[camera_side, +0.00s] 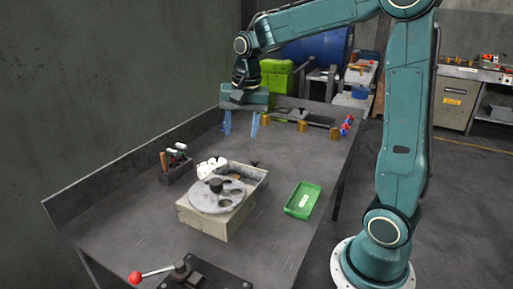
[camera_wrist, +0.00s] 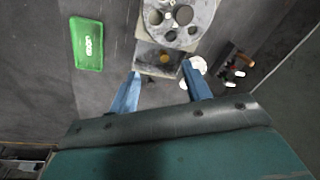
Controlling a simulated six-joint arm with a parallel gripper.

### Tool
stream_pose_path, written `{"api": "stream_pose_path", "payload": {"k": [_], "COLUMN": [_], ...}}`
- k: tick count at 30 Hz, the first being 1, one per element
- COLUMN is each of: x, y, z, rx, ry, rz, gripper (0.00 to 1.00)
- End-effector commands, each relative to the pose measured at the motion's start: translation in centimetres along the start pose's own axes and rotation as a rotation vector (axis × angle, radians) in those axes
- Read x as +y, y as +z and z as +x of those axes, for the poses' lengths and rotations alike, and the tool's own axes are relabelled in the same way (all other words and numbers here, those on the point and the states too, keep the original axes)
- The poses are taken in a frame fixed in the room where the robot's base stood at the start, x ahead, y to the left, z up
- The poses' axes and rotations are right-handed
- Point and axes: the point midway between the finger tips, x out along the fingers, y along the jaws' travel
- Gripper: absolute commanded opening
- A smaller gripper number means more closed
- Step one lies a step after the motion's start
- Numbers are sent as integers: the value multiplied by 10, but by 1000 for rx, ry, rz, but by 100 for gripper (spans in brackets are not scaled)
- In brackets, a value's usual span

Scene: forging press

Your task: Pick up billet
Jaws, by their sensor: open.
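My gripper (camera_side: 241,124) is open and empty, its two blue fingers pointing down above the far left part of the table. The fingers also show in the wrist view (camera_wrist: 160,72), spread apart with nothing between them. A small round brass-coloured piece (camera_wrist: 164,58), which may be the billet, shows in the wrist view ahead of the fingertips. It sits at the end of the box fixture (camera_wrist: 145,58), beside the grey disc with round holes (camera_side: 217,196). I cannot make this piece out in the side view.
A green tray (camera_side: 303,200) with a white label-like patch lies right of the fixture (camera_side: 207,222). A tool holder (camera_side: 177,165) and a white object (camera_side: 212,166) stand left of and behind it. A red-knobbed lever (camera_side: 136,278) is in front. Brass-coloured blocks (camera_side: 303,125) line the back.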

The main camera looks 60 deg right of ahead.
Motion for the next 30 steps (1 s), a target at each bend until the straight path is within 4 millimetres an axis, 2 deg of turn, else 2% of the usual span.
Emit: {"api": "stream_pose_path", "payload": {"k": [9,15,21,30], "x": [-10,-11,-10,-10], "y": [-57,-80,-87,-87], "z": [54,81,92,98], "rx": [-57,-76,-83,-83], "ry": [83,120,134,134], "rz": [293,424,474,474], "gripper": [49,49,49,49]}}
